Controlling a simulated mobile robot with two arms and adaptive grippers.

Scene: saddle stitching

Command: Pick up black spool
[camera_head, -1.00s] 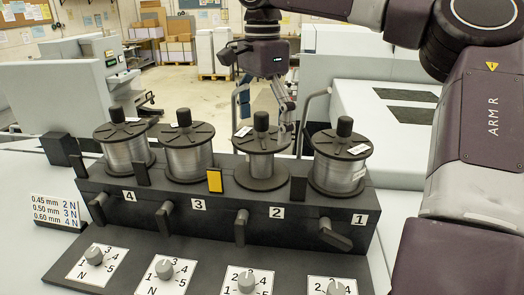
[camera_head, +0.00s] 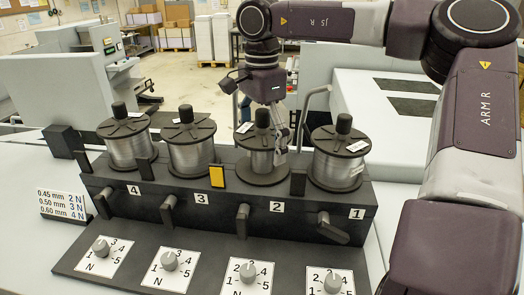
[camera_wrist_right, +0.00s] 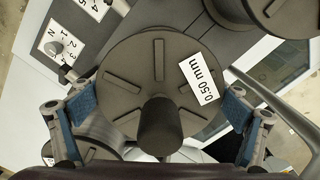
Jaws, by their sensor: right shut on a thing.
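The spool at position 2 (camera_head: 261,176) has black flanges and a black top knob. It stands upright on the dark rack (camera_head: 225,203), with its lower flange at the rack top. My right gripper (camera_head: 272,127) is down at its upper flange. In the right wrist view this spool (camera_wrist_right: 125,75) carries a "0.50 mm" label, and the blue pads of my right gripper (camera_wrist_right: 161,106) are shut on opposite sides of its flange. The gripper partly hides the spool in the head view. My left gripper is out of view.
Spools with silver wire stand at positions 1 (camera_head: 338,165), 3 (camera_head: 189,155) and 4 (camera_head: 128,148), close on both sides. A yellow tab (camera_head: 217,176) stands between 3 and 2. A grey curved bar (camera_head: 303,112) rises behind. Dial plates (camera_head: 247,284) lie in front.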

